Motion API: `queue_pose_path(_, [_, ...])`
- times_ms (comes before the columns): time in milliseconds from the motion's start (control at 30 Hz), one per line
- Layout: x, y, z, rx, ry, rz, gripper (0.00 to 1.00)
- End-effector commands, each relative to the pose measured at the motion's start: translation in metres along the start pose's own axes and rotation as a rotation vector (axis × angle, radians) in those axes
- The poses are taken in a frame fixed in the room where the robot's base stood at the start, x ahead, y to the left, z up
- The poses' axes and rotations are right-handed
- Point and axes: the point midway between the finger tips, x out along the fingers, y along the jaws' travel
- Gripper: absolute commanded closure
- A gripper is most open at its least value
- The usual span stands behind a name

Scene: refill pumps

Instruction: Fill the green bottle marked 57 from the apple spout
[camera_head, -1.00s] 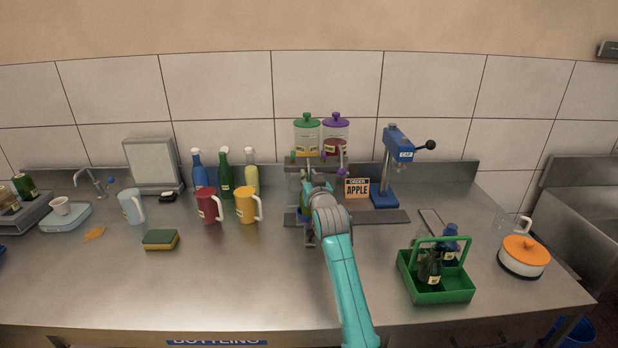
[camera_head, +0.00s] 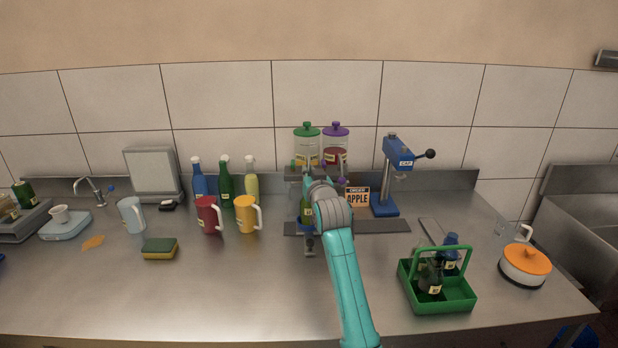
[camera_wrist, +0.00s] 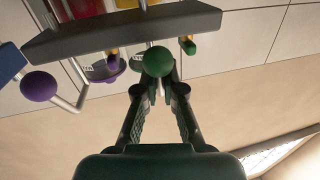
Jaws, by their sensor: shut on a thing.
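A dispenser with a green lid (camera_head: 306,144) and pale yellow contents stands at the back, in the middle. A green bottle (camera_head: 306,213) with a yellow label stands below it, partly hidden by my arm; its number is too small to read. A sign reading "ORDER APPLE" (camera_head: 357,197) stands to the right. In the wrist view, my gripper (camera_wrist: 157,72) is shut on the green lever knob (camera_wrist: 158,58). A green-and-yellow spout (camera_wrist: 187,45) shows just beside the knob. In the head view, my arm hides the gripper and the knob.
The purple-lidded dispenser (camera_head: 336,146) adjoins the green one; its purple knob (camera_wrist: 38,87) is near my gripper. A blue capping press (camera_head: 385,190) stands right. Mugs (camera_head: 247,214) and bottles (camera_head: 225,183) stand left. A green carrier (camera_head: 437,298) stands front right.

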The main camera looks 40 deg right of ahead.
Motion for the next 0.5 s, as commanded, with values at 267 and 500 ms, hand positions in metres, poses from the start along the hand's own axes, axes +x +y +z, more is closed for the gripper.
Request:
queue_pose_path(267, [-0.0002,-0.0006,-0.0054,0.0,0.011,-0.001,0.81])
queue_pose_path(500, [-0.0048,-0.0005,-0.0039,0.0,0.009,-0.001,0.81])
